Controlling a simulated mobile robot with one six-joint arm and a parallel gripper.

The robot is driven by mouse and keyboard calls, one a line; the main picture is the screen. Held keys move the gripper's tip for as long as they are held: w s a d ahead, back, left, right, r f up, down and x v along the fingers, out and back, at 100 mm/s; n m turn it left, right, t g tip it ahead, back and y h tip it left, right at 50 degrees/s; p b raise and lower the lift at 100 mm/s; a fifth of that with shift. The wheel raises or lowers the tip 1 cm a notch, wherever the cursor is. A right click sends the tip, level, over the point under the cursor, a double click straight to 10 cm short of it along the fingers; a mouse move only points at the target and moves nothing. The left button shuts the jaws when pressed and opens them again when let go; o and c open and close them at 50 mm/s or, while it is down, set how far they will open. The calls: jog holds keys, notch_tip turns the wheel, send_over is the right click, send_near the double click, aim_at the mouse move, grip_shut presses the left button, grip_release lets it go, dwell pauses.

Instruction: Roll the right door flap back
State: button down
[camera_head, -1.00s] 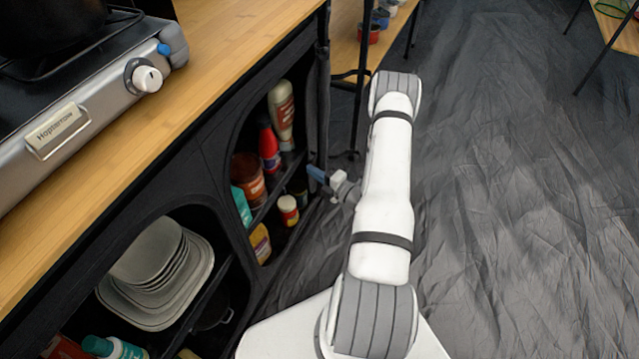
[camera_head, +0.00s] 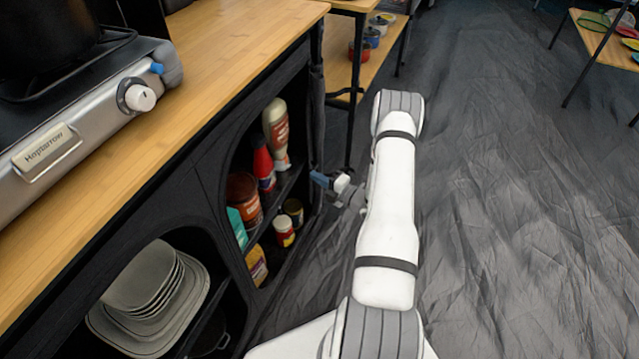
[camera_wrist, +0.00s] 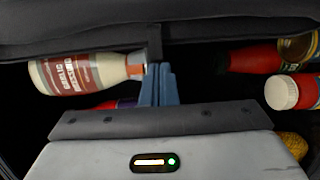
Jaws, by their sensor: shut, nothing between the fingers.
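The right door opening of the black fabric cupboard is open, with its shelves showing. A dark fabric band (camera_wrist: 230,28), apparently the rolled right door flap, runs along the opening's right edge, across the top of the wrist view. A short dark strap (camera_wrist: 154,42) crosses this band. My gripper (camera_head: 318,178) is at the right edge of the opening. In the wrist view its blue fingers (camera_wrist: 158,72) are shut together with nothing between them, their tips close to the strap's lower end. I cannot tell whether they touch it.
A dressing bottle (camera_wrist: 85,72), a red bottle (camera_head: 264,165) and several jars stand on the shelves behind the opening. Plates (camera_head: 150,290) fill the left opening. A wooden counter (camera_head: 215,50) with a stove (camera_head: 75,130) lies above. Grey floor (camera_head: 500,220) is clear to the right.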

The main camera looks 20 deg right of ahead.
jog(key=shift+w+d+h, duration=0.15)
jog(key=shift+d+h, duration=0.15)
jog(key=shift+d, duration=0.1)
jog(key=s+p, duration=0.3)
jog(key=s, duration=0.8)
jog(key=shift+s+d+p, duration=0.35)
jog(key=shift+s, duration=0.05)
